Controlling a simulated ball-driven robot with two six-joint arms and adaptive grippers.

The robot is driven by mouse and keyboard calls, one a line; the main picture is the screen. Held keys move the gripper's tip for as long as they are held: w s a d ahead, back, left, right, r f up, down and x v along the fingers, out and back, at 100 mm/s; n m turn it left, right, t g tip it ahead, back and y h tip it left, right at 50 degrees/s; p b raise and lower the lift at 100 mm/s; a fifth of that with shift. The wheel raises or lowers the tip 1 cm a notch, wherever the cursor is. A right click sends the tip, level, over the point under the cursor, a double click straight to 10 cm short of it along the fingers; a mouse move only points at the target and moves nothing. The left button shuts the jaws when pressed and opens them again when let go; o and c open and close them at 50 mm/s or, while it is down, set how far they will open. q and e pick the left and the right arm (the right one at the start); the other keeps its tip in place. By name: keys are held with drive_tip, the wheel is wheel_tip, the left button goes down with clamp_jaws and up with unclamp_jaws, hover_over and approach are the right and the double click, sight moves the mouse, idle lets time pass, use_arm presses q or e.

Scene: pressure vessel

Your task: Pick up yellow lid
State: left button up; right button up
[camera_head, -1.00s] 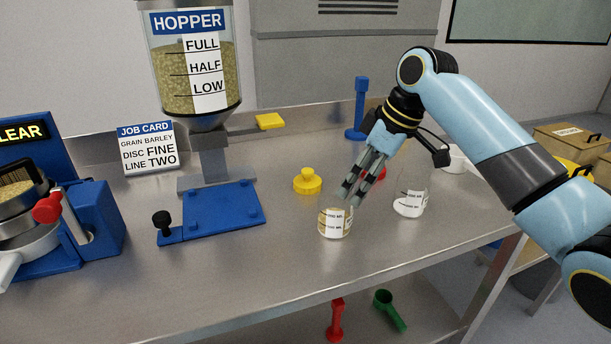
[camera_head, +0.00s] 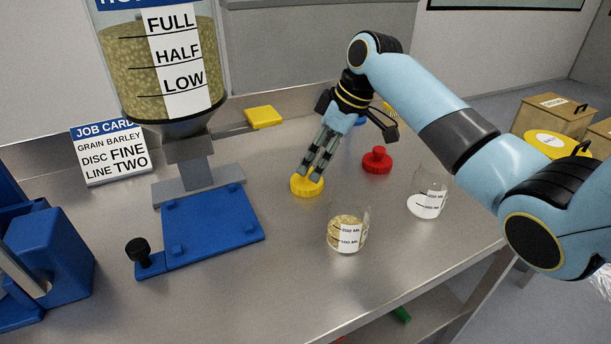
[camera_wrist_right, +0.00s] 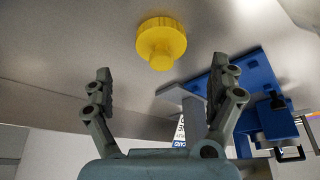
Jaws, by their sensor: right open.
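The yellow lid (camera_head: 306,187), a round disc with a knob, lies on the steel bench just right of the hopper's blue base. My right gripper (camera_head: 314,172) is over it in the head view and partly hides it, fingers pointing down. In the right wrist view the yellow lid (camera_wrist_right: 160,42) shows whole, beyond the open fingers (camera_wrist_right: 165,85) and a little apart from them; nothing is between the fingers. I cannot tell the exact height of the gripper above the lid. My left gripper is in neither view.
A red lid (camera_head: 377,160) lies right of the gripper. A beaker of grain (camera_head: 346,233) and a beaker with white contents (camera_head: 427,205) stand nearer the front. The hopper (camera_head: 165,75) and its blue base (camera_head: 210,225) stand left. A yellow plate (camera_head: 264,117) is behind.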

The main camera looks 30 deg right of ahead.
sight(310, 169)
drive_tip(key=shift+w+a+f, duration=0.1)
drive_tip(key=shift+w+f, duration=0.1)
drive_tip(key=shift+f, duration=0.2)
drive_tip(key=x, duration=0.5)
drive_tip(key=shift+w+a, duration=0.1)
drive_tip(key=shift+a, duration=0.05)
drive_tip(key=c, duration=0.3)
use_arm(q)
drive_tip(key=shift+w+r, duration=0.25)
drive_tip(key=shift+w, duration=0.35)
use_arm(e)
drive_tip(key=c, duration=0.6)
